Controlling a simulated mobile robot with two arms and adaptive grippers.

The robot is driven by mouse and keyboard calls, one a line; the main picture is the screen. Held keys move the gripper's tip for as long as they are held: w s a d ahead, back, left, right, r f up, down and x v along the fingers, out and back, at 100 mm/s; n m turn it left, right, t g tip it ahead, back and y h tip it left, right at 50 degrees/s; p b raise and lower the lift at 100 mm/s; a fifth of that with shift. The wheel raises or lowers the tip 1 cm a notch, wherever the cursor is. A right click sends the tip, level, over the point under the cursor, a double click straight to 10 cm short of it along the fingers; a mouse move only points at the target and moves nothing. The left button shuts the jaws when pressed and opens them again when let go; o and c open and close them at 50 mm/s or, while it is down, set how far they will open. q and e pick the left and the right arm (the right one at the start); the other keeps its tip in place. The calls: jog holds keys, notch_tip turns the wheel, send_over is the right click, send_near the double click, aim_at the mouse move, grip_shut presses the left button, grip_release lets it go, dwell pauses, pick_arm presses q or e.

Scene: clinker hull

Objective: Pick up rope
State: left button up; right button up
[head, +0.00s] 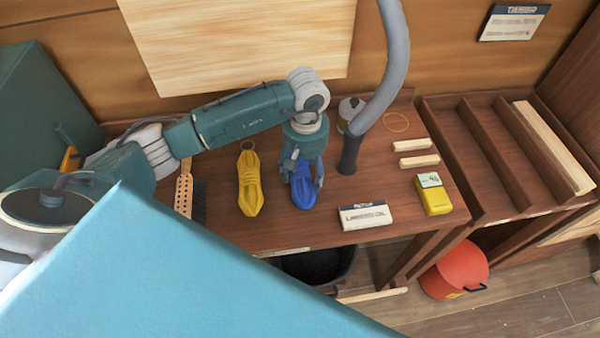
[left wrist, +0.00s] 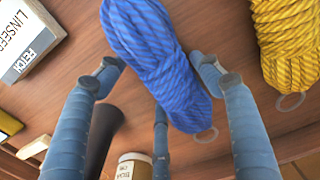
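A blue rope bundle (head: 303,192) lies on the wooden bench; it fills the middle of the left wrist view (left wrist: 158,65). A yellow rope bundle (head: 250,184) lies just left of it in the head view and at the right edge of the left wrist view (left wrist: 288,40). My left gripper (head: 302,180) points down over the blue rope. In the left wrist view its fingers (left wrist: 160,80) stand apart on both sides of the blue rope, with narrow gaps; firm contact does not show. My right gripper is not in view.
A brush (head: 184,190) lies left of the ropes. A grey hose (head: 386,70) stands close right of the gripper. A linseed oil box (head: 365,216), a yellow box (head: 433,196) and pale wood blocks (head: 418,161) are on the right. A red bucket (head: 455,270) stands on the floor.

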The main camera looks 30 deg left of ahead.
pick_arm(q)
jog(key=shift+c, duration=1)
jog(key=shift+r, duration=0.1)
jog(key=shift+w+r, duration=0.1)
jog(key=shift+r, duration=0.4)
notch_tip(320, 180, up, 13)
jog(key=b, duration=0.4)
notch_tip(320, 180, up, 6)
send_over(305, 166)
jog(key=shift+s+d+f, duration=0.1)
jog(key=shift+s, duration=0.1)
